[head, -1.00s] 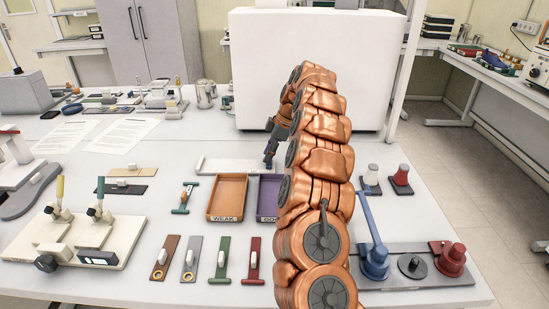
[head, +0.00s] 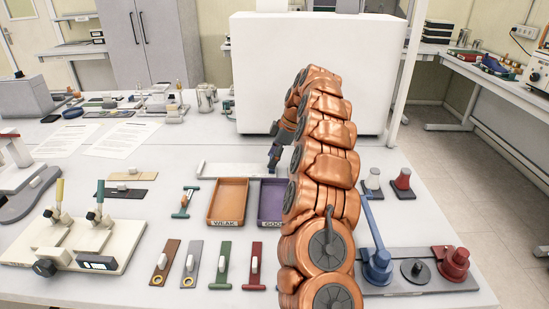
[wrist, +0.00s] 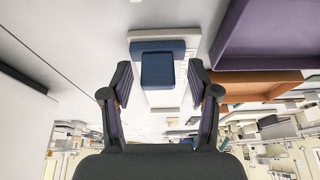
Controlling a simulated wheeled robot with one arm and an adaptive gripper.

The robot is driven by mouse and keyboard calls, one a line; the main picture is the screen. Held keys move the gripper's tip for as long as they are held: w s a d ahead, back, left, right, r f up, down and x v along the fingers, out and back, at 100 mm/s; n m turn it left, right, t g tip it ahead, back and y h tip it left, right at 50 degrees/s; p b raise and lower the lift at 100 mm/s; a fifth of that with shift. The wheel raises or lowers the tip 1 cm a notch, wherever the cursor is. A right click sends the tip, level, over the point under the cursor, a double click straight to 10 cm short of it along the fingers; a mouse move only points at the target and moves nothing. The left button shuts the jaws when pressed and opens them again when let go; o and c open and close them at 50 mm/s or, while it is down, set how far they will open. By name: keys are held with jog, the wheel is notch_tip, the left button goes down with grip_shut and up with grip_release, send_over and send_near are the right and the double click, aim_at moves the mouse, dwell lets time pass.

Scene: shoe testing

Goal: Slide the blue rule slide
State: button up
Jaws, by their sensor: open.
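The blue rule slide (wrist: 158,70) is a dark blue block on a pale rule with fine markings (wrist: 180,75) in the wrist view. My gripper (wrist: 158,80) is open, with one dark finger on each side of the slide and a visible gap to each. The fingers point along the view toward it, and I cannot tell the exact height between them. In the head view the white rule (head: 225,169) lies behind the trays, and my gripper (head: 273,165) is at its right part. The slide itself is hidden there by my gripper and arm.
An orange tray (head: 228,180) marked WEAK and a purple tray (head: 270,183) stand just in front of the rule. A large white box (head: 315,70) stands behind. Several coloured strips lie at the front. A blue-handled fixture (head: 377,262) is at the right.

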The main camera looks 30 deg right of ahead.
jog(key=v, duration=0.7)
jog(key=shift+r, duration=0.15)
dwell(0.6)
